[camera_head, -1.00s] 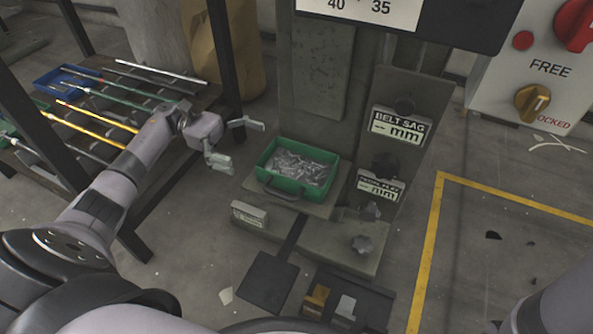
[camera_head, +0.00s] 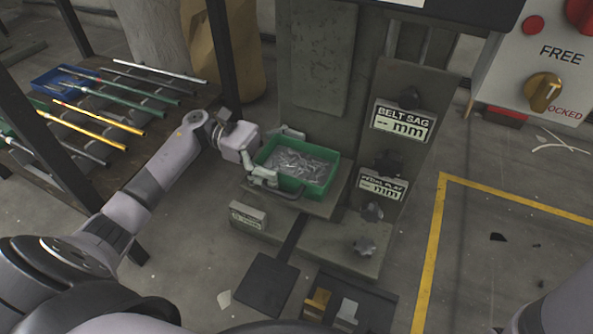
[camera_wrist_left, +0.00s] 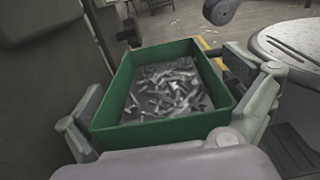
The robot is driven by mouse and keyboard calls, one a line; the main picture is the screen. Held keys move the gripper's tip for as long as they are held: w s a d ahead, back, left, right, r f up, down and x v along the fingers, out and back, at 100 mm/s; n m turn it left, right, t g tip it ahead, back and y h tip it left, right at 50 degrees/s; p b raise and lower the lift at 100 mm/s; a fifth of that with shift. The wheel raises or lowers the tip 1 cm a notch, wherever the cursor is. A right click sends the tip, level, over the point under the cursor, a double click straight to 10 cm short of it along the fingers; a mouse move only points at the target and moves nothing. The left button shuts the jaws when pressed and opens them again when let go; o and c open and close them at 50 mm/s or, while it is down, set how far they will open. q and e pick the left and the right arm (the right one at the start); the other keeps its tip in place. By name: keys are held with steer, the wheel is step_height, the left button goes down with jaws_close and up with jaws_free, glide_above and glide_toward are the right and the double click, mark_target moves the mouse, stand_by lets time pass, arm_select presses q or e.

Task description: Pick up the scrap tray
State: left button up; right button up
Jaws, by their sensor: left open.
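The scrap tray (camera_head: 322,190) is a green box filled with grey metal scraps, with a dark handle at its front. It sits on a grey ledge of the press. My left gripper (camera_head: 277,156) is open at the tray's left end, one finger near the back corner and one near the front corner. In the left wrist view the tray (camera_wrist_left: 160,131) lies between the two spread fingers of my left gripper (camera_wrist_left: 172,118). I cannot tell whether either finger touches it. My right gripper is not in view.
A rack (camera_head: 75,165) with coloured rods and a blue bin (camera_head: 62,78) stands at the left. Knobs and a BELT SAG display (camera_head: 402,121) are right of the tray. A control box (camera_head: 540,60) is at upper right. Floor beyond the yellow line (camera_head: 428,250) is mostly clear.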

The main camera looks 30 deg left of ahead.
arm_select(q)
steer(key=c, duration=1.4)
